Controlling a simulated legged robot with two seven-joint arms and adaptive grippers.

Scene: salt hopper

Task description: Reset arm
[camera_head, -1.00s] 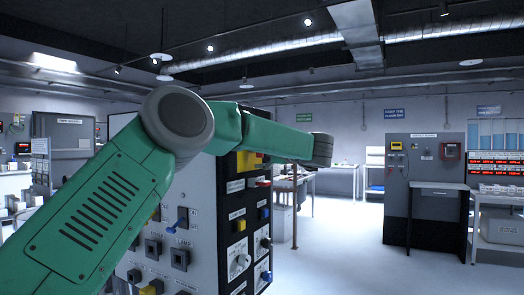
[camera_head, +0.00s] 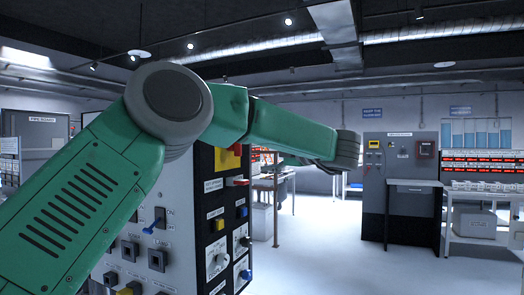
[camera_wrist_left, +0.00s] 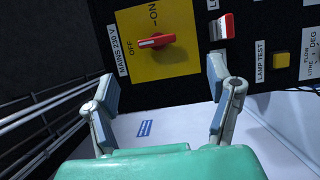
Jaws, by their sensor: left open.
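My left arm (camera_head: 95,190) comes in from the left, green with grey joints. Its elbow is raised in front of the control cabinet (camera_head: 185,195), and its forearm reaches right to a grey wrist joint (camera_head: 347,150). In the head view the fingers cannot be made out. In the left wrist view my left gripper (camera_wrist_left: 161,74) is open and empty, its two fingers apart. Beyond them is the cabinet's black panel with a red rotary switch (camera_wrist_left: 156,41) on a yellow plate, its white-marked end towards OFF. No contact with the switch shows. My right gripper is not in view.
A red rocker switch (camera_wrist_left: 222,27) and a yellow lamp test button (camera_wrist_left: 281,62) sit right of the rotary switch. Across the room stand a grey wall panel (camera_head: 400,200) and a rack with red displays (camera_head: 485,160). Open floor (camera_head: 330,250) lies between.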

